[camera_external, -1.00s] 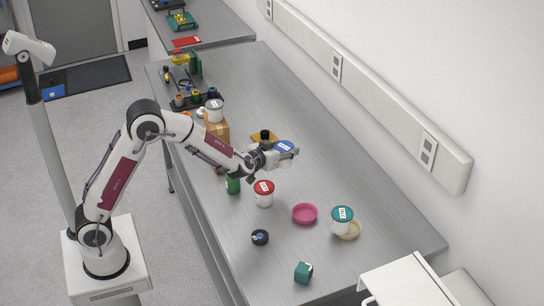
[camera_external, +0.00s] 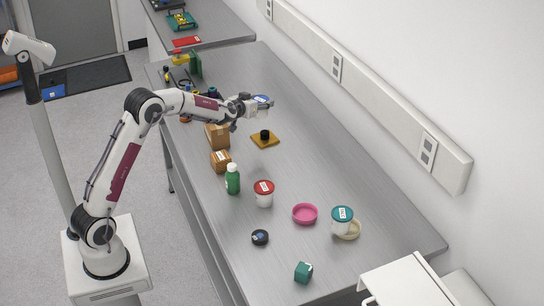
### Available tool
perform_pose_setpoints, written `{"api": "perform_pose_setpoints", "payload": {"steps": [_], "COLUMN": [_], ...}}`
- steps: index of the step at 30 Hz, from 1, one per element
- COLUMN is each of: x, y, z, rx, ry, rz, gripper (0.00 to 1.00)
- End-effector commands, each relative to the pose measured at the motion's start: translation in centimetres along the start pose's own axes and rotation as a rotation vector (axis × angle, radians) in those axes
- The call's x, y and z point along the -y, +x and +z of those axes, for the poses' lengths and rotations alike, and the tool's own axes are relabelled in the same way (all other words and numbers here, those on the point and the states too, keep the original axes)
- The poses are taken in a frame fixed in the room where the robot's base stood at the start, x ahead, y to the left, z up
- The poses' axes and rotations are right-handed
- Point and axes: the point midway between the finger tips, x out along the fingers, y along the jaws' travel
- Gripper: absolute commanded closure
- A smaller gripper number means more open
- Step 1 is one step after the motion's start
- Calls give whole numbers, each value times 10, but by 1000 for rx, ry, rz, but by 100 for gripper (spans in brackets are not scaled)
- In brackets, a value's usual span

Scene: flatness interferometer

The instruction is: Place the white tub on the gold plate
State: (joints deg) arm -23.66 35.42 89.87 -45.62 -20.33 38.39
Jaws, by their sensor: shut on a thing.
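My gripper (camera_external: 260,107) is shut on a blue-lidded tub (camera_external: 262,99), held above the far half of the bench. The lid shows; the gripper hides most of the tub's body. The gold plate (camera_external: 273,143) is a flat square on the bench, below the gripper in the picture. A small black object (camera_external: 264,134) stands on it. Two other white tubs stand nearer the front: one with a red lid (camera_external: 264,187) and one with a teal lid (camera_external: 342,213).
Brown boxes (camera_external: 217,137), a green bottle (camera_external: 232,180), a pink dish (camera_external: 305,213), a black round item (camera_external: 260,237) and a teal block (camera_external: 303,272) stand on the bench. A cream dish (camera_external: 352,231) touches or sits under the teal-lidded tub. Bench right of the gold plate is clear.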

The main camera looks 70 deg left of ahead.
Motion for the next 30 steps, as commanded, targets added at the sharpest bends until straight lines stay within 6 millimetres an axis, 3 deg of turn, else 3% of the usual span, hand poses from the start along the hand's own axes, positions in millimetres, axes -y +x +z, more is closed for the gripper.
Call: {"api": "perform_pose_setpoints", "payload": {"steps": [2,5,13,30], "x": [17,22,4,-5], "y": [10,18,22,21], "z": [-8,-15,-26,-18], "rx": [-1,-1,0,1], "ry": [2,10,36,44], "rz": [4,26,97,121], "gripper": [72,72,72,72]}}
